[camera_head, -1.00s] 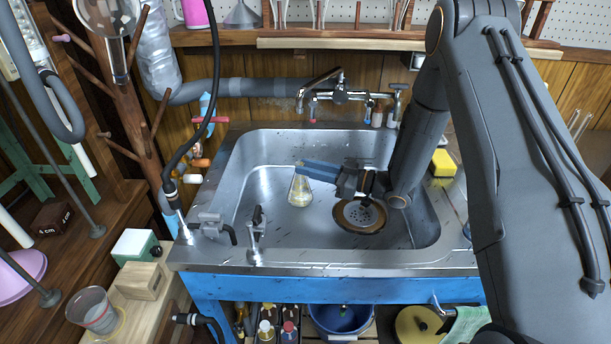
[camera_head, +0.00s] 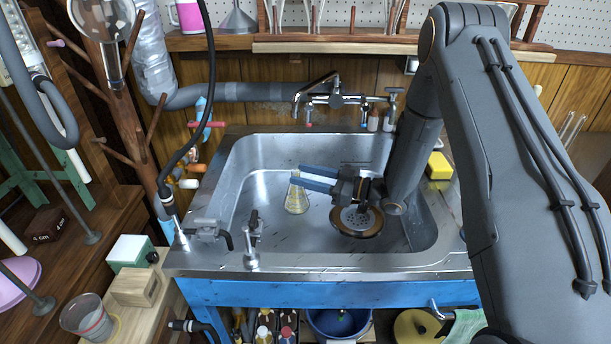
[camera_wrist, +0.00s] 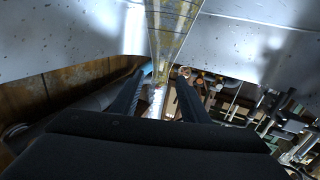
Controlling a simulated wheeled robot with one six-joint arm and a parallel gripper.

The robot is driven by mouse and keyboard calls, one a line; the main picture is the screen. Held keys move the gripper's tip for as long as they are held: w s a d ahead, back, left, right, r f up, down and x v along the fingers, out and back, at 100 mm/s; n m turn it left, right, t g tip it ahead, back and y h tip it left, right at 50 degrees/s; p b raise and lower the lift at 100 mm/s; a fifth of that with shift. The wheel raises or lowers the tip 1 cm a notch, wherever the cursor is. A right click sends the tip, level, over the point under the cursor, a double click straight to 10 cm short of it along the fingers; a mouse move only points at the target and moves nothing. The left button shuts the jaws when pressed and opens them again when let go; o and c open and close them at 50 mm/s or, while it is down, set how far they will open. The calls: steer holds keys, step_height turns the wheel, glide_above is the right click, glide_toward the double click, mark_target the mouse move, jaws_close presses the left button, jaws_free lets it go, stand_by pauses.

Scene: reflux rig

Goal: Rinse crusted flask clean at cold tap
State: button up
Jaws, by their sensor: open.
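The flask (camera_head: 296,198) is clear conical glass with a yellowish crust. It stands in the steel sink (camera_head: 262,160), left of the drain. My gripper (camera_head: 298,175) reaches in from the right, open, its two blue-grey fingers around the height of the flask's neck. In the wrist view the flask (camera_wrist: 172,30) shows large and yellow-streaked, its narrow part between the open fingers (camera_wrist: 160,78); contact cannot be told. The tap (camera_head: 318,90) is on the back wall above the sink, its spout well above the flask. No water stream is visible.
A brown-rimmed drain (camera_head: 357,222) lies under my wrist. A yellow sponge (camera_head: 439,166) sits on the right ledge. Small fittings (camera_head: 252,245) stand on the front left rim. A wooden peg stand (camera_head: 130,120) and hoses crowd the left. The sink's left side is free.

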mark_target(305, 196)
step_height(305, 196, up, 10)
steer(key=f, duration=0.1)
steer(key=w+d+r+m+t+h+p, duration=0.3)
steer(key=d+r+m+t+h+p, duration=0.15)
steer(key=d+h, duration=0.4)
steer(key=s+d+r+m+g+h+p, duration=0.1)
steer(key=s+d+m+g+h+p, duration=0.2)
steer(key=s+d+h, duration=0.45)
steer(key=s+d+r+m+g, duration=0.1)
steer(key=s+d+m+g, duration=0.1)
steer(key=s, duration=0.5)
steer(key=s+d+m+g+h+p, duration=0.1)
steer(key=s+m+g, duration=0.1)
steer(key=s, duration=0.6)
steer(key=shift+s+d+r, duration=0.15)
steer(key=shift+d+r, duration=0.2)
steer(key=s+g, duration=0.1)
steer(key=s, duration=0.3)
steer(key=s+a+r+m+g+p, duration=0.1)
steer(key=s, duration=0.3)
steer(key=s+a+r+m+g, duration=0.1)
steer(key=s+g, duration=0.1)
steer(key=s, duration=0.2)
steer(key=shift+s, duration=0.15)
steer(key=shift+c, duration=0.8)
steer(key=shift+s, duration=0.35)
